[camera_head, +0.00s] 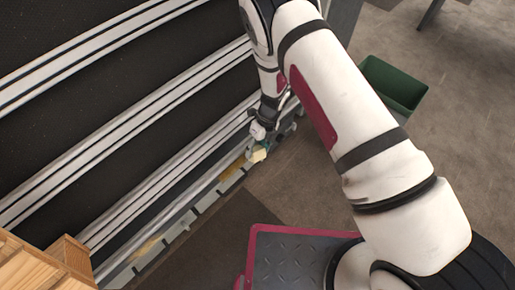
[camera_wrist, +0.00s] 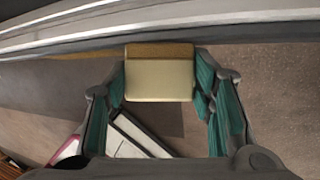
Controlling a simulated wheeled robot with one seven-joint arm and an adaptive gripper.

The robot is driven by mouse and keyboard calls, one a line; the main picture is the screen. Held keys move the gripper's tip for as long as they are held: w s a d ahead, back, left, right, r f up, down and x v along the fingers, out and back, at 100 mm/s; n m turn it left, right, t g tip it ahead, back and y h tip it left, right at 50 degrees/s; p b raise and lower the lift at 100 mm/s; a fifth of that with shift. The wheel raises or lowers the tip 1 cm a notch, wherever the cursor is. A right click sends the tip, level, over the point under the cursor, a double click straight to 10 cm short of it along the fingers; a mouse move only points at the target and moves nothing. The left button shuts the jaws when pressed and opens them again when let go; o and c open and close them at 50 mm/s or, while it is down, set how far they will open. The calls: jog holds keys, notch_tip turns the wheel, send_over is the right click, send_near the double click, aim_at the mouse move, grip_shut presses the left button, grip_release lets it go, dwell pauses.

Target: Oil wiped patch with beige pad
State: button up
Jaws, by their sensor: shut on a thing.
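My gripper (camera_wrist: 160,82) is shut on the beige pad (camera_wrist: 160,80), a pale block with a brown strip along its far edge, held between green-lined fingers. In the head view my gripper (camera_head: 257,138) hangs at the outer side rail, with the pad (camera_head: 258,154) showing below it. A yellowish patch (camera_head: 231,168) lies on the rail just left of the pad. Another faint yellowish patch (camera_head: 148,247) is farther down the same rail. I cannot tell which is the wiped patch, nor whether the pad touches the rail.
The conveyor's metal rails (camera_head: 110,130) and dark beds fill the left. Wooden pallet boards (camera_head: 35,268) stand at the bottom left. A green bin (camera_head: 395,85) stands on the floor at the upper right. The floor (camera_head: 460,130) right of my arm is clear.

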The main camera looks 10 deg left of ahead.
jog(key=shift+s+a+p, duration=0.25)
jog(key=shift+s+a, duration=0.35)
jog(key=shift+s, duration=0.2)
jog(key=shift+s+a+p, duration=0.25)
jog(key=shift+s+a, duration=0.35)
jog(key=shift+s, duration=0.15)
jog(key=shift+w+d, duration=0.55)
jog(key=shift+w, duration=0.35)
jog(key=shift+w+d, duration=0.55)
jog(key=shift+w, duration=0.3)
jog(key=shift+d, duration=0.1)
jog(key=s+d+r+p, duration=0.2)
jog(key=s+d, duration=0.1)
jog(key=d, duration=0.1)
jog(key=shift+s+r, duration=0.25)
jog(key=shift+r, duration=0.15)
jog(key=shift+s+d+r+p, duration=0.35)
jog(key=shift+s+d+p, duration=0.05)
jog(key=shift+d, duration=0.15)
jog(key=shift+s+d+r+p, duration=0.35)
jog(key=shift+s+d+p, duration=0.05)
jog(key=shift+d, duration=0.1)
